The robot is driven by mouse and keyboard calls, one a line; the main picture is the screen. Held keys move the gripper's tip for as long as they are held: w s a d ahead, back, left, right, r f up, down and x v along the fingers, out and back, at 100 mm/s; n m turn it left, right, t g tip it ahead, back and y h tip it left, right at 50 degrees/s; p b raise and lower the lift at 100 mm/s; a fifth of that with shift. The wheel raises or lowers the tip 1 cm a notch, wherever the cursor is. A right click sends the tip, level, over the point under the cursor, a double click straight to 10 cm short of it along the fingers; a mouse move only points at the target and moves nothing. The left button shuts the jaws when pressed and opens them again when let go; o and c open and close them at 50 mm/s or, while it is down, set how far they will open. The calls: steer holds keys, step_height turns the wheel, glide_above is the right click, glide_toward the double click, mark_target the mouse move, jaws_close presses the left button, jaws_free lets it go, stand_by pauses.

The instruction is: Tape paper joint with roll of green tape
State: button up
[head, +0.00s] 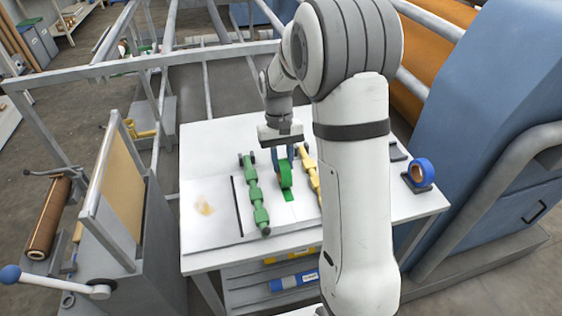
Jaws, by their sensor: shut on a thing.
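My gripper (284,157) points down over the white table and is shut on the roll of green tape (285,175), which stands on edge just below it. A short strip of green tape (288,196) shows on the paper right under the roll. I cannot tell whether the strip is still attached to the roll. The white paper (276,214) lies on the table between a green bar (256,195) on the left and a yellow bar (311,173) on the right. My arm hides part of the yellow bar and the paper beyond it. The joint line itself is hard to make out.
A roll of blue tape (422,172) stands at the table's (390,207) right end. A thin black strip (237,206) lies left of the green bar. A blue machine (490,130) stands close on the right, and a grey frame with a tan panel (121,185) on the left.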

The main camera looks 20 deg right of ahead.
steer(key=shift+w, duration=0.4)
steer(key=shift+w+p, duration=0.3)
steer(key=shift+w, duration=0.15)
steer(key=shift+w, duration=0.1)
stand_by(0.3)
steer(key=shift+w, duration=0.4)
steer(key=shift+w+p, duration=0.45)
steer(key=shift+w, duration=0.15)
steer(key=shift+w, duration=0.15)
steer(key=shift+w, duration=0.3)
steer(key=shift+w+p, duration=0.15)
steer(key=shift+p, duration=0.15)
stand_by(0.3)
